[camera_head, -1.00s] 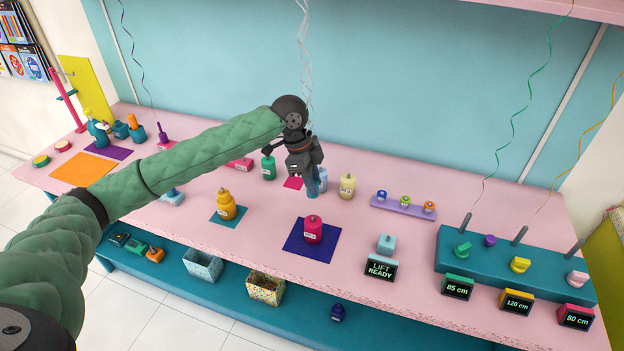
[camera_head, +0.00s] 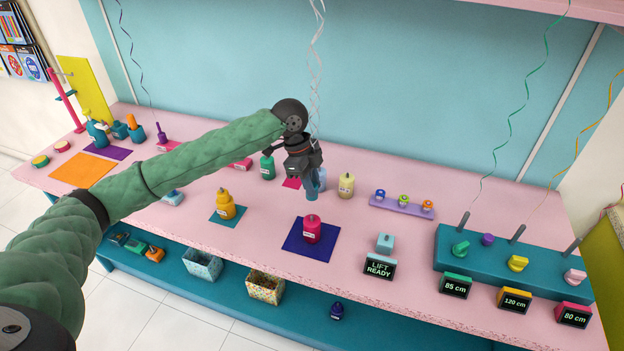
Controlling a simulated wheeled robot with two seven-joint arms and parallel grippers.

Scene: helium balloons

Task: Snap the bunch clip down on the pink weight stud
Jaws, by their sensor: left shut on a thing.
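The pink weight (camera_head: 312,230) stands upright on a dark blue mat (camera_head: 296,249) in the middle of the table, its stud on top. My left gripper (camera_head: 311,190) points down above and behind the weight, apart from it. It is shut on a blue clip (camera_head: 312,190), from which pale ribbons (camera_head: 316,70) appear to rise past the wrist. The jaws partly hide the clip. My right gripper is not in view.
A yellow weight (camera_head: 226,206) on a teal mat stands left, a cream bottle (camera_head: 346,186) right of the gripper. A teal block (camera_head: 508,265) with posts and ribbons fills the right end.

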